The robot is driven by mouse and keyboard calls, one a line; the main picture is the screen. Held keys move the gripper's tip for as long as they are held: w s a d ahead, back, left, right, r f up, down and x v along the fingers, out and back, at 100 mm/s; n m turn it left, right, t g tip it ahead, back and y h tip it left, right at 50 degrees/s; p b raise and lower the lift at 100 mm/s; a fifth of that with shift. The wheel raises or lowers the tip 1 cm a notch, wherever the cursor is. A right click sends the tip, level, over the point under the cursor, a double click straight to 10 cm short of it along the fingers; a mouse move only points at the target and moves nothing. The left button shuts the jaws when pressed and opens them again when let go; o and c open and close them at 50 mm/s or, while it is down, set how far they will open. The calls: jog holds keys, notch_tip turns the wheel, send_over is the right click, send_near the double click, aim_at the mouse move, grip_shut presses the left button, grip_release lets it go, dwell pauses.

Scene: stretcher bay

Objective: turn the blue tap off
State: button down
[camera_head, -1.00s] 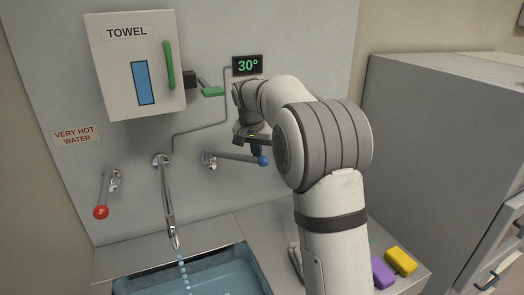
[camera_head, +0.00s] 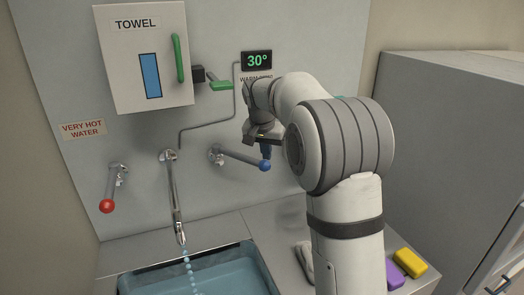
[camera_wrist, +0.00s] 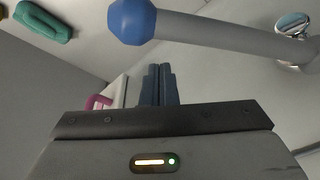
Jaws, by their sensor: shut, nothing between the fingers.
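The blue tap (camera_head: 240,156) is a grey lever on the wall, right of the spout, ending in a blue knob (camera_head: 265,165). The lever points right and slopes slightly down. In the wrist view the blue knob (camera_wrist: 132,20) and lever (camera_wrist: 225,38) cross the top. My gripper (camera_head: 265,151) is beside the knob end, at its upper side in the head view. Its blue fingers (camera_wrist: 160,84) are shut with nothing between them. I cannot tell whether they touch the lever. Drops of water (camera_head: 189,270) fall from the spout (camera_head: 174,195) into the basin (camera_head: 205,276).
A red-knobbed lever (camera_head: 107,205) hangs left of the spout under a hot-water sign (camera_head: 82,129). A towel box (camera_head: 143,58) and a 30° display (camera_head: 257,60) are above. Yellow (camera_head: 410,262) and purple (camera_head: 394,275) blocks lie on the counter at right. A grey cabinet (camera_head: 450,130) stands far right.

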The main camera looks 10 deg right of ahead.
jog(key=w+b+v, duration=0.1)
jog(key=v, duration=0.8)
jog(key=shift+s+r, duration=0.15)
jog(key=shift+r, duration=0.3)
jog(key=shift+s+a, duration=0.1)
